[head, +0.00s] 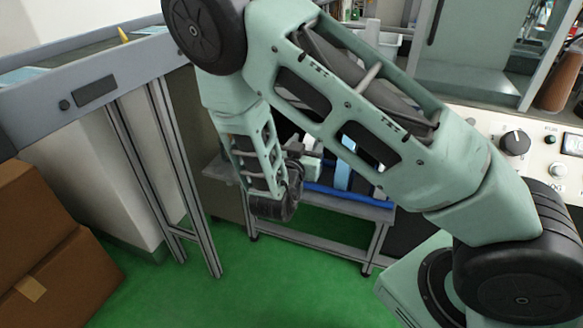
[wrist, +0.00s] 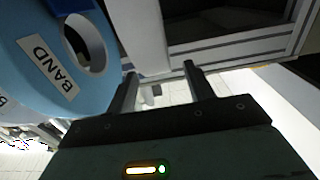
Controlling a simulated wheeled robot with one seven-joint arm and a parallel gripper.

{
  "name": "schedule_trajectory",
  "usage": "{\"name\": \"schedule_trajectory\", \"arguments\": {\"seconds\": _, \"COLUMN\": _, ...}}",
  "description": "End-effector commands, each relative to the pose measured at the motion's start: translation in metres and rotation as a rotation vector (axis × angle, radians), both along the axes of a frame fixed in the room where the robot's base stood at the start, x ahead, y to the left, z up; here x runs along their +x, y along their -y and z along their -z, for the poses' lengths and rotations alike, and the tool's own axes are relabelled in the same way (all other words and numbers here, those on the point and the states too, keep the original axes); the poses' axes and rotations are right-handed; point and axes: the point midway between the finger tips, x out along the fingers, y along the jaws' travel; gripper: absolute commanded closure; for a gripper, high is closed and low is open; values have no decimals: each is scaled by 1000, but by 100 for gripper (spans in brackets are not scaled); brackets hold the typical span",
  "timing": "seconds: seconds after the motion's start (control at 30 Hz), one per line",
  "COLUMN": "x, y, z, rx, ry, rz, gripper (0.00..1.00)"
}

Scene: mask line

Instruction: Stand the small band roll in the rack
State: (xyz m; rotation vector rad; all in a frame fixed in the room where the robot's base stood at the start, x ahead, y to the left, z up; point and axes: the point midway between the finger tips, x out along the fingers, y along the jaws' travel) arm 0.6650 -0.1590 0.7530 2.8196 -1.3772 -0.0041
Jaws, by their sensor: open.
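A light-blue roll with a white BAND label (wrist: 48,70) and a hollow core fills the left of the wrist view, just left of my gripper. I cannot tell from its size whether it is the small one. My gripper (wrist: 162,80) is open, its two dark fingers apart. A white upright bar (wrist: 147,38) shows just beyond the fingertips. I cannot tell whether it is between them or behind. In the head view, my arm hides most of the work area; light-blue pieces (head: 343,172) show behind it on a low stand. The rack is not clearly identifiable.
The low metal stand (head: 310,238) with a blue edge bar (head: 350,199) is beyond my arm. A grey conveyor frame (head: 95,90) is at left, with cardboard boxes (head: 45,245) below. A control panel (head: 540,150) is at right. Green floor (head: 260,285) is clear in front.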

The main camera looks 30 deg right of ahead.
Motion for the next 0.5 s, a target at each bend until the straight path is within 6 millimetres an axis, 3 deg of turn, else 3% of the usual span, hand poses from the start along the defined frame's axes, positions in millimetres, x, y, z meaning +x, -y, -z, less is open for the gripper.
{"name": "schedule_trajectory", "arguments": {"seconds": 0.5, "x": -72, "y": -93, "z": 0, "rx": 1, "ry": 0, "rz": -4, "gripper": 47}}
